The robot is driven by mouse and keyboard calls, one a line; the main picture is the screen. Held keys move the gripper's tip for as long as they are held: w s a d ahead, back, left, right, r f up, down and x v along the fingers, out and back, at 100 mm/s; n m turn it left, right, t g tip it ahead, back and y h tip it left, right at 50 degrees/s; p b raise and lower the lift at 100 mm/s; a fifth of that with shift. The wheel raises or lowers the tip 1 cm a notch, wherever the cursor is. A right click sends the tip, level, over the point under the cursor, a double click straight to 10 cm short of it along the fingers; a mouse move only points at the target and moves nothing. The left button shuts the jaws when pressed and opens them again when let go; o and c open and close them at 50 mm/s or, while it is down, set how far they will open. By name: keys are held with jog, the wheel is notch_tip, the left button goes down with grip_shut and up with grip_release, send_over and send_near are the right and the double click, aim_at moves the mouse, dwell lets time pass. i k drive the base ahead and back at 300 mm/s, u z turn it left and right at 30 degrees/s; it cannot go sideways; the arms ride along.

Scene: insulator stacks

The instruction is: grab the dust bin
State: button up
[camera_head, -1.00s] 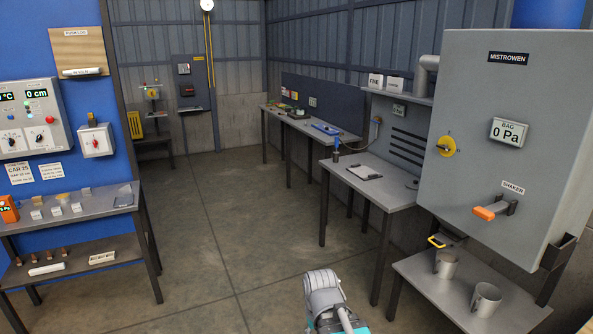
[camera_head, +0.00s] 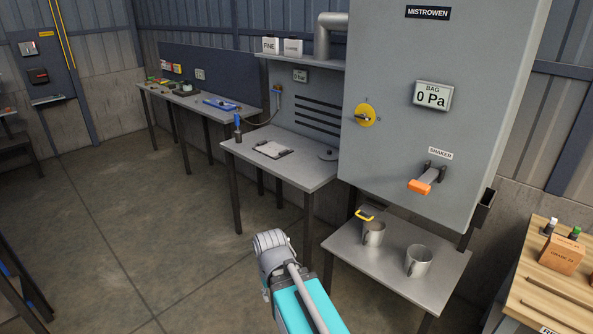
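No thing in view is labelled as a dust bin, and I cannot tell which one it is. Under the grey MISTROWEN cabinet (camera_head: 438,150), a yellow handle (camera_head: 365,214) shows at the back left of a low grey shelf (camera_head: 385,266). What the handle belongs to is mostly hidden. Two grey metal mugs stand upright on that shelf: a left mug (camera_head: 373,233) and a right mug (camera_head: 418,261). Part of my arm, grey and teal, rises at the bottom centre, left of the shelf. My gripper cannot be made out.
The cabinet carries an orange-tipped shaker lever (camera_head: 421,187) and a yellow knob (camera_head: 365,115). A grey bench (camera_head: 310,172) with a clipboard (camera_head: 272,149) stands left of it. A wooden table (camera_head: 530,290) with a box (camera_head: 562,254) is at right. Floor (camera_head: 150,220) at left is clear.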

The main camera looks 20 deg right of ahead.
aim_at(371, 234)
jog(key=z, duration=0.3)
jog(key=i, duration=1.4)
jog(key=z, duration=0.25)
